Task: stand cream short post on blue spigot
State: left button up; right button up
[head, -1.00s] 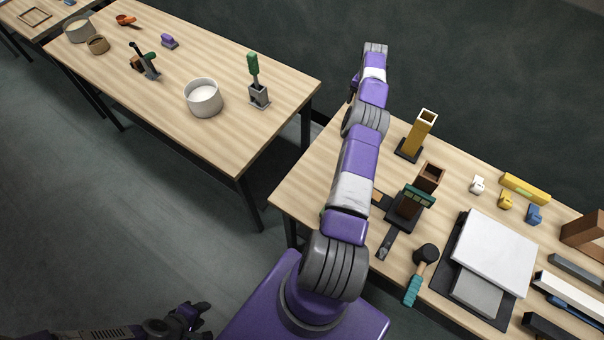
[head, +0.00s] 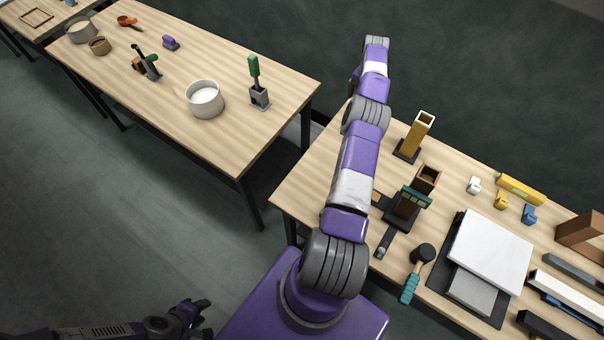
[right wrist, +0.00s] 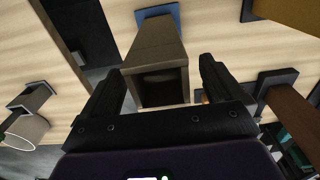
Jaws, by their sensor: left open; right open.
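A hollow square post (right wrist: 158,62), shaded cream-tan, shows in the right wrist view with its open end toward the camera. Its far end is at a blue square base (right wrist: 158,14), the blue spigot; the joint itself is hidden inside. My right gripper (right wrist: 162,74) is open, one dark finger on each side of the post, with visible gaps. In the head view my right arm hides this post and the gripper. My left gripper (head: 195,313) is open and empty at the lower left, away from the tables.
A yellow post (head: 418,135) and a short brown post (head: 429,178) stand on dark bases near my right arm. A mallet (head: 415,270) and a white slab (head: 490,252) lie nearer. The left table holds a white bowl (head: 205,103) and a green-handled tool (head: 254,70).

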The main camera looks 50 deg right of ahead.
jog(key=shift+r+p, duration=1.55)
jog(key=shift+r, duration=0.5)
jog(key=shift+r, duration=0.35)
notch_tip(320, 180, up, 7)
jog(key=p, duration=0.3)
jog(key=shift+w+f, duration=0.1)
jog(key=shift+f, duration=0.05)
